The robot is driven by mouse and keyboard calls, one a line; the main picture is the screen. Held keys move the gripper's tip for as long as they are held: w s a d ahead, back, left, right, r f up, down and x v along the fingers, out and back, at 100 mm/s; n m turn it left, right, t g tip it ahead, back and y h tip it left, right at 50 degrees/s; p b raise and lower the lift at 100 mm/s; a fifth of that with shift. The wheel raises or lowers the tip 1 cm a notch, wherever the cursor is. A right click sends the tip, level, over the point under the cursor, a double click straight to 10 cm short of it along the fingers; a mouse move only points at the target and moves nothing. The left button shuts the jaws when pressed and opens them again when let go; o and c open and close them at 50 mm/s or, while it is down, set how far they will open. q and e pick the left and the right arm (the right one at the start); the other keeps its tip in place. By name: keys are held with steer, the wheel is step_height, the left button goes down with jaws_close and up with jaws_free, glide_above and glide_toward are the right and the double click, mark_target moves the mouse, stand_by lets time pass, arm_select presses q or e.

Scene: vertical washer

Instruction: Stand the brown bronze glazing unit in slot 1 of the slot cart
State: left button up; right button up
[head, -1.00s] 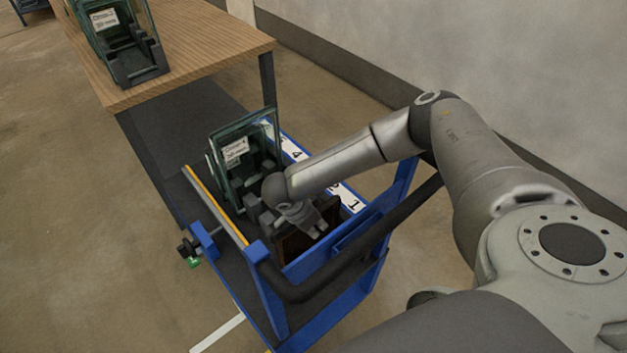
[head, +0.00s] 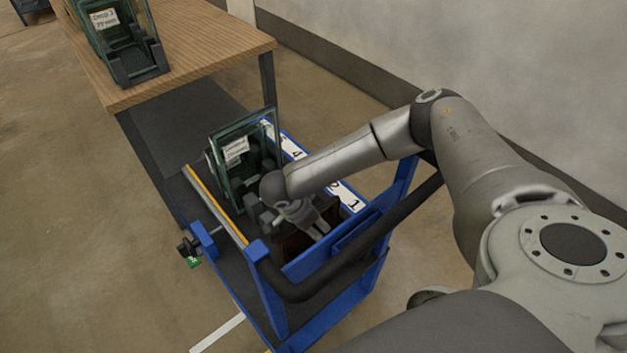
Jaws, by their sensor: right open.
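The blue slot cart (head: 265,270) stands in the middle of the head view, with a numbered white strip (head: 346,197) along its far right side. The brown bronze glazing unit (head: 292,243) is low in the cart at the near end, beside the number 1, mostly hidden by my gripper and the cart's end frame. My right gripper (head: 318,232) is open, just above the brown unit's top edge. Whether its fingers touch the unit cannot be told. My left gripper is not in view.
Clear glazing with a white label (head: 236,150) stands in the cart's farther slots. A wooden table (head: 195,50) behind carries more labelled glass in a dark rack (head: 138,70). A black handle (head: 345,262) crosses the cart's near end. A wall is at right; floor at left is free.

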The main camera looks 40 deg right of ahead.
steer(key=v, duration=1.1)
steer(key=shift+w, duration=0.1)
